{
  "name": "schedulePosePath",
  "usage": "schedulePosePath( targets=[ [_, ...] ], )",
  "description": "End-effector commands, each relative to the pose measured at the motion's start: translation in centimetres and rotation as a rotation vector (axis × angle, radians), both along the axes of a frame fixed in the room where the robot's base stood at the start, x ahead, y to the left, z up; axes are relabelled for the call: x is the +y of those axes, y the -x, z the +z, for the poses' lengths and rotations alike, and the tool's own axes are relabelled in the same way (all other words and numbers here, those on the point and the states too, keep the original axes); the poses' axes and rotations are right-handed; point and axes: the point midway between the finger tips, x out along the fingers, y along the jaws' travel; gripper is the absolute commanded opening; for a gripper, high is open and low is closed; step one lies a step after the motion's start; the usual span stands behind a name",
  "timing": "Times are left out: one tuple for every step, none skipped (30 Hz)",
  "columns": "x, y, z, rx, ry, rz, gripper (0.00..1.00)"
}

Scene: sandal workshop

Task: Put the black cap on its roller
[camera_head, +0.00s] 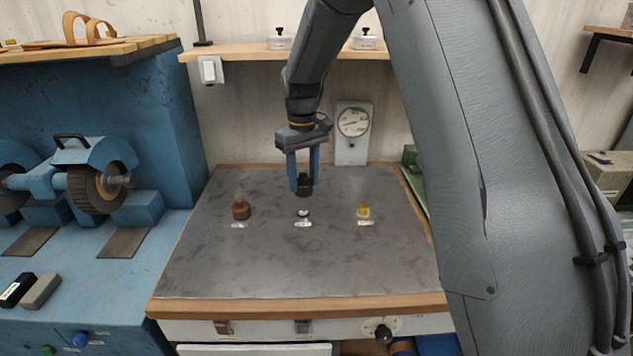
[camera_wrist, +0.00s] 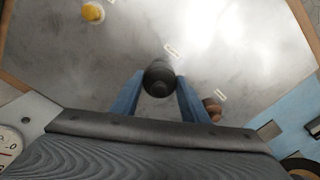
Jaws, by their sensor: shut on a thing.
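My gripper (camera_head: 304,184) points down over the middle of the grey-topped bench, with its blue fingers shut on the black cap (camera_head: 304,189). The cap also shows between the fingertips in the wrist view (camera_wrist: 158,80). Just below it in the head view stands a small roller (camera_head: 303,212) with a pale top and a dark base, behind a white label (camera_head: 303,224). A narrow gap seems to show between cap and roller. In the wrist view the cap hides the roller.
A brown-capped roller (camera_head: 240,211) stands to the left and a yellow-capped one (camera_head: 363,211) to the right, each behind a label. The bench top (camera_head: 300,265) is otherwise clear. A dial gauge (camera_head: 353,124) stands behind; a blue grinder (camera_head: 95,175) is at left.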

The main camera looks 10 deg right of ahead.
Motion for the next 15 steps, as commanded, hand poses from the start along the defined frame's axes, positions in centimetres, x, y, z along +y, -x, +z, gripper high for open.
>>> schedulePosePath(
  targets=[
    [0.2,-0.3,-0.1,0.0,0.0,0.0,0.19],
    [0.2,-0.4,-0.2,0.0,0.0,0.0,0.19],
    [0.3,-0.5,-0.3,0.0,0.0,0.0,0.19],
    [0.3,-0.6,-0.3,0.0,0.0,0.0,0.19],
    [0.3,-0.6,-0.4,0.0,0.0,0.0,0.19],
    [0.3,-0.6,-0.5,0.0,0.0,0.0,0.19],
    [0.3,-0.6,-0.6,0.0,0.0,0.0,0.19],
    [0.3,-0.6,-0.8,0.0,0.0,0.0,0.19],
    [0.3,-0.6,-1.0,0.0,0.0,0.0,0.19],
    [0.3,-0.5,-1.1,0.001,0.0,0.0,0.19],
    [0.3,-0.5,-1.3,0.001,0.0,0.0,0.19],
    [0.3,-0.5,-1.6,0.001,0.0,0.0,0.19],
    [0.3,-0.5,-1.9,0.001,0.0,0.0,0.19],
    [0.3,-0.5,-2.1,0.001,0.0,0.0,0.19],
    [0.3,-0.5,-2.5,0.002,0.001,0.0,0.19]
  ],
)
